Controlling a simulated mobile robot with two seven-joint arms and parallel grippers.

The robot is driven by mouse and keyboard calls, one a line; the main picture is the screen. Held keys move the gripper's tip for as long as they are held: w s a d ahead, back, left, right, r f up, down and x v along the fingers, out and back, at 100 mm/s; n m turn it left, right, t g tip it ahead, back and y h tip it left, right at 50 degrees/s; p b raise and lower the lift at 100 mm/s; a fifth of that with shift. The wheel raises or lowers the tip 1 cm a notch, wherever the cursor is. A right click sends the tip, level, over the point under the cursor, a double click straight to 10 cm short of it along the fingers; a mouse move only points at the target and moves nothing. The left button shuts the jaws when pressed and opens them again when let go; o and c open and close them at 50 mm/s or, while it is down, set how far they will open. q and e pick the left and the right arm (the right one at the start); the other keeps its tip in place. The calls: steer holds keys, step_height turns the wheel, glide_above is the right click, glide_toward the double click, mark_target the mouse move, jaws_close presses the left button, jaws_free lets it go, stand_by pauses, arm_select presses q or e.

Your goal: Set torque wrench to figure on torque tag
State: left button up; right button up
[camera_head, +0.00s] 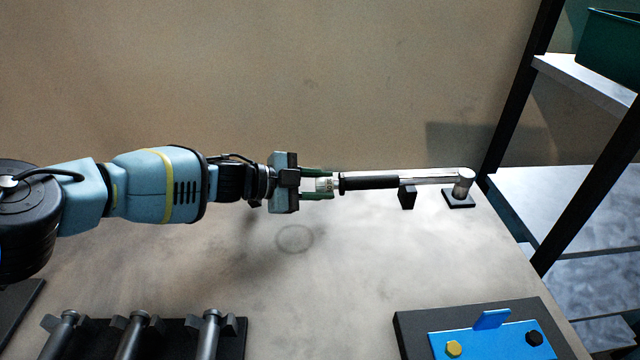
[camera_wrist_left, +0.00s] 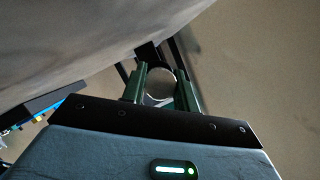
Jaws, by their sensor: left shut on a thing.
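The torque wrench (camera_head: 372,182) lies level at the back of the table, with a black grip and a silver shaft. Its silver head (camera_head: 464,182) is at the right on a small dark base, and a black block (camera_head: 407,197) stands under the shaft. My left gripper (camera_head: 322,184) is shut on the pale, marked setting collar (camera_head: 325,185) at the wrench's left end. The marks are too small to read. In the left wrist view the round end (camera_wrist_left: 160,84) shows between the green fingers (camera_wrist_left: 161,90). I see no torque tag that I can make out. My right gripper is out of view.
A dark rack (camera_head: 180,335) with several silver tools is at the front left. A dark board (camera_head: 415,340) with a blue plate (camera_head: 490,342), a yellow bolt and a black bolt is at the front right. Shelving (camera_head: 575,85) with a green bin (camera_head: 610,45) stands right of the table. The middle is clear.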

arm_select(q)
steer(key=n+g, duration=0.2)
steer(key=n, duration=0.1)
steer(key=shift+f, duration=0.1)
steer(key=shift+n+g+b, duration=0.3)
steer(key=shift+n+b, duration=0.2)
steer(key=shift+n, duration=0.1)
steer(key=shift+y, duration=0.3)
steer(key=o, duration=1)
steer(key=shift+p+v, duration=0.3)
steer(key=shift+v, duration=3.65)
steer(key=shift+w, duration=0.1)
